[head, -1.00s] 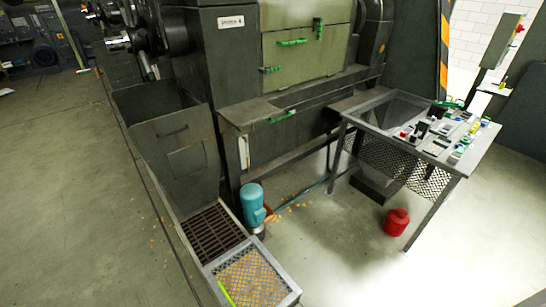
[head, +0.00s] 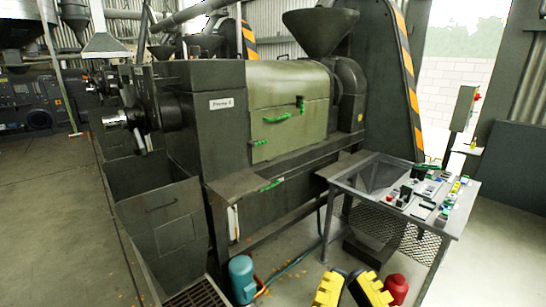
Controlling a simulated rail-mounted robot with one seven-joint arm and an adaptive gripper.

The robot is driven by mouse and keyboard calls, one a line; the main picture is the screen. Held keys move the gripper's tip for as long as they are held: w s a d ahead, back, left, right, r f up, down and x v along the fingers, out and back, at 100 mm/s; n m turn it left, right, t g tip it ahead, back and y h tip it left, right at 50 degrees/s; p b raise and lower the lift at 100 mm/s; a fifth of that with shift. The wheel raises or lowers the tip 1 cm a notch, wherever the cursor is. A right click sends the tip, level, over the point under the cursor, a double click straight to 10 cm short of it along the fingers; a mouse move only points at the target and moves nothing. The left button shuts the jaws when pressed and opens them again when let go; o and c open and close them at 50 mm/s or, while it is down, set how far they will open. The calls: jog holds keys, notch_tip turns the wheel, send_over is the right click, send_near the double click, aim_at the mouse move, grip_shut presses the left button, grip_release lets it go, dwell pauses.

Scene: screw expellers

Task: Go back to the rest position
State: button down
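Two yellow and black pieces at the bottom edge of the head view appear to be my gripper (head: 351,289). They are cut off by the frame, and I cannot tell whether the gripper is open or shut. Nothing is clearly seen held in it. It shows in front of the work table and left of a red container (head: 396,288) on the floor. The rest of my arm is out of view.
The screw press (head: 290,100) with its green cover and dark hopper (head: 320,30) fills the middle. A metal table (head: 365,178) with small parts stands right. Floor at left (head: 45,220) is clear.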

notch_tip(320, 180, up, 38)
jog(key=f+p, duration=0.1)
jog(key=p, duration=3.6)
notch_tip(320, 180, down, 39)
jog(key=b, duration=3.9)
jog(key=shift+w, duration=0.4)
jog(key=shift+a, duration=0.1)
